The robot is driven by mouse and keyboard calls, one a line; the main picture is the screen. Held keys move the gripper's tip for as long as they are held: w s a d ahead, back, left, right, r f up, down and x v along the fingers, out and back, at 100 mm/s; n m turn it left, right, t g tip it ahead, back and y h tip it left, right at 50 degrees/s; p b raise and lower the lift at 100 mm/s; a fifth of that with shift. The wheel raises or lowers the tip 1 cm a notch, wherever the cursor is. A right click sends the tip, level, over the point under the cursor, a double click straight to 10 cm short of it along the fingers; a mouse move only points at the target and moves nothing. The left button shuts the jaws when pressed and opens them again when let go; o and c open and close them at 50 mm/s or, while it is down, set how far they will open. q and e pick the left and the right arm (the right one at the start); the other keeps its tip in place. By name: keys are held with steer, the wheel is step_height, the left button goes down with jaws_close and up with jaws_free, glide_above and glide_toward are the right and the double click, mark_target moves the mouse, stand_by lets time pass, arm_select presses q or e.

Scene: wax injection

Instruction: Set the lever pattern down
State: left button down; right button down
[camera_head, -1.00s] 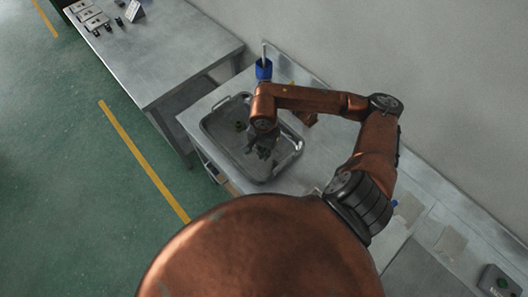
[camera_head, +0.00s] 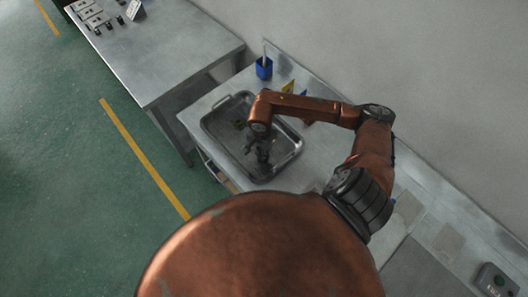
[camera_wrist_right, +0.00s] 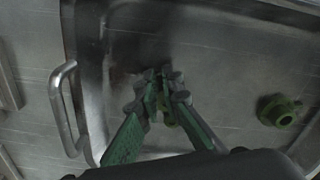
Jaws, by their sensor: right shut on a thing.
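My right gripper (camera_head: 262,157) is over the metal tray (camera_head: 222,128), reaching down inside its rim. In the right wrist view its green-padded fingers (camera_wrist_right: 164,84) are closed together. A small olive-green piece (camera_wrist_right: 168,118) shows between them, probably the lever pattern; most of it is hidden by the fingers. I cannot tell whether it touches the tray floor. Another green piece with a round hollow end (camera_wrist_right: 281,110) lies on the tray floor to the right in the wrist view; in the head view it is a small dark green spot (camera_head: 239,125). My left gripper is not in view.
A tray handle (camera_wrist_right: 64,110) is left of the fingers. A blue holder (camera_head: 264,69) stands behind the tray, with a yellow item (camera_head: 288,87) nearby. Another metal table (camera_head: 170,55) holds several small parts. A grey control box (camera_head: 497,281) sits at lower right.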

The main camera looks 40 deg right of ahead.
steer(key=c, duration=2.1)
jaws_free()
steer(key=shift+r+p, duration=0.25)
steer(key=shift+p, duration=0.15)
step_height(320, 180, up, 12)
steer(key=b, duration=0.1)
steer(key=shift+b, duration=0.3)
steer(key=shift+f, duration=0.1)
